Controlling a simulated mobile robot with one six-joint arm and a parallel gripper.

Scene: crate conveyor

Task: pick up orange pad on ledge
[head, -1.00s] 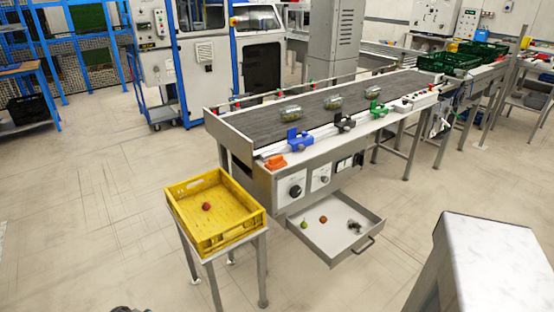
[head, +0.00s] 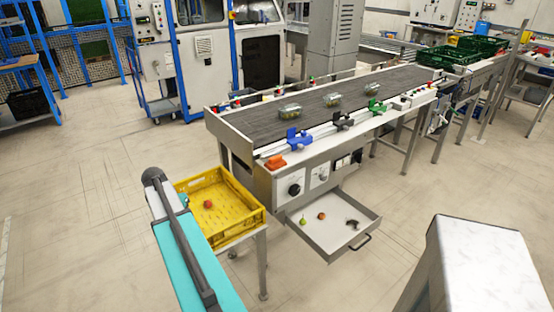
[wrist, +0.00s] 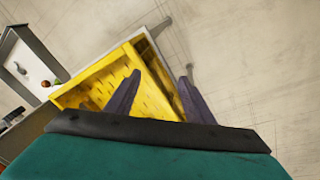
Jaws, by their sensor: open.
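The orange pad (head: 276,162) sits on the ledge (head: 262,155) at the near left corner of the conveyor, left of the blue clamp. In the head view my arm reaches in from the bottom, left of and partly in front of the yellow crate; the fingers are not visible there. In the wrist view my gripper (wrist: 156,88) is open and empty, its two dark fingers apart over the yellow crate (wrist: 93,73). The orange pad cannot be made out in the wrist view.
The yellow crate (head: 240,229) holds a red round item (head: 208,204) and stands on a small table. An open drawer (head: 331,245) with small items juts from the conveyor front. Blue (head: 296,138), black and green clamps line the ledge. Jars (head: 291,111) stand on the belt (head: 260,113).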

